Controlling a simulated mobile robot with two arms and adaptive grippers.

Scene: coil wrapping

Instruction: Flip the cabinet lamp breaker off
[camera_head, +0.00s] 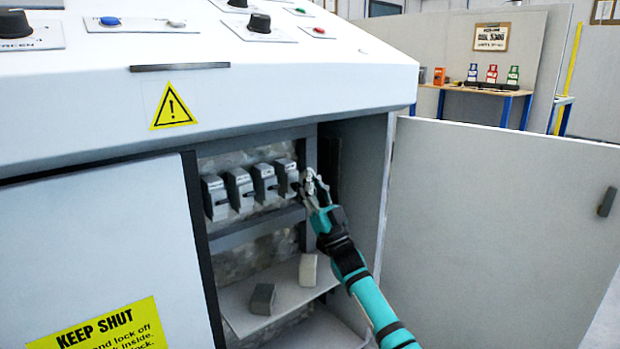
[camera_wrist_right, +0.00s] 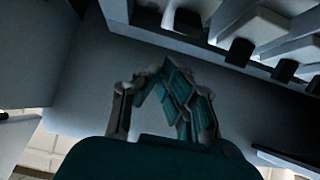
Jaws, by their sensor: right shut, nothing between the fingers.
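A row of several grey breakers with dark levers sits inside the open cabinet, the leftmost breaker (camera_head: 215,197) to the rightmost breaker (camera_head: 286,176). Their labels are too small to read, so I cannot tell which one is the cabinet lamp breaker. My right gripper (camera_head: 310,183) is shut and empty at the right end of the row, close beside the rightmost breaker; I cannot tell if it touches. In the right wrist view the right gripper (camera_wrist_right: 155,78) shows below and left of the breakers (camera_wrist_right: 245,35). My left gripper is not in view.
The cabinet door (camera_head: 500,230) stands open at the right; a closed panel (camera_head: 95,250) with a yellow sign is at the left. A shelf (camera_head: 285,293) below the breakers holds a dark block (camera_head: 263,299) and a pale block (camera_head: 308,270). The sloped control console (camera_head: 270,75) overhangs the opening.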

